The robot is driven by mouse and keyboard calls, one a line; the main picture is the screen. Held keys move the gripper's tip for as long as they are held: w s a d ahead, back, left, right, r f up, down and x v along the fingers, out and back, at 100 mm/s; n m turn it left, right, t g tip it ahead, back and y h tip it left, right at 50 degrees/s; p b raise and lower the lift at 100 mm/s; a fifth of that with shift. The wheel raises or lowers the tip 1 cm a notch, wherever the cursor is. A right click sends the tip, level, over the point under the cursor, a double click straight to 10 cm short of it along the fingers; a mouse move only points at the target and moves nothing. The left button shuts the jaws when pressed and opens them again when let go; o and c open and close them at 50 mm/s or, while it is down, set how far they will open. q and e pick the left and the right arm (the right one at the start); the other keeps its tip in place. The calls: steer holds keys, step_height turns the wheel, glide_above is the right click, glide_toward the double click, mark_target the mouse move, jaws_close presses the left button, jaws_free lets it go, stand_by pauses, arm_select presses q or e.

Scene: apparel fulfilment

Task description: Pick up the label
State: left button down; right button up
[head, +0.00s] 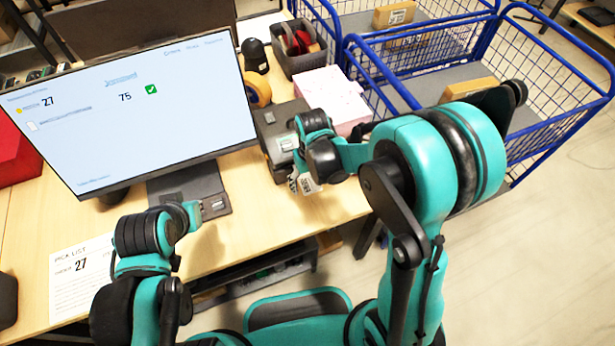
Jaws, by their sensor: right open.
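A small white label (306,184) with dark print shows at the front of the dark grey label printer (270,128), on the wooden table. My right gripper (297,150) is open and sits over the printer's front, just above the label in the picture. My wrist hides part of the printer and perhaps part of the label. I cannot tell whether the fingers touch the label. My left gripper (196,213) is over the table in front of the monitor stand, away from the label. Its fingers are too small and hidden to read.
A large monitor (135,105) stands at the left. A pick list sheet (85,275) lies at the table's front left. A pink-white box (333,98) and a dark bin (298,62) are behind the printer. Blue wire carts (560,105) stand at the right.

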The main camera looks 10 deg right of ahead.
steer(key=shift+f, duration=0.25)
stand_by(0.4)
steer(key=c, duration=0.8)
